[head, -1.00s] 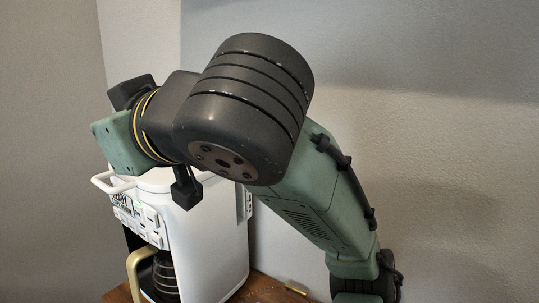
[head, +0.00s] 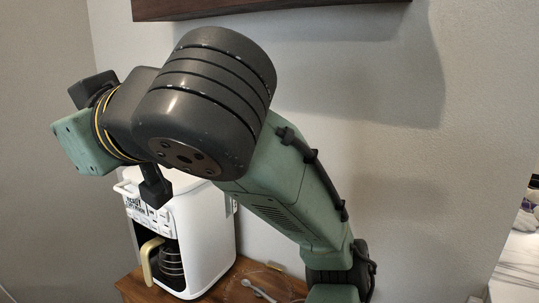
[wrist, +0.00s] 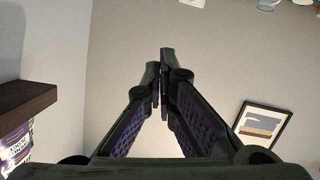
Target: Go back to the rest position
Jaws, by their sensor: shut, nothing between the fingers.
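My gripper (wrist: 160,85) shows in the wrist view with its two fingers closed together at the tips and nothing between them. It points into open room, with plain wall and ceiling beyond. In the head view my arm is raised and folded across the middle, in front of the wall. The gripper's fingers cannot be made out there.
A white coffee maker (head: 208,235) with a gold-handled pot (head: 170,263) stands on a wooden cabinet top (head: 135,290), below and behind my arm. A dark wooden shelf (head: 250,8) is above; a shelf (wrist: 25,105) and framed picture (wrist: 262,124) show in the wrist view.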

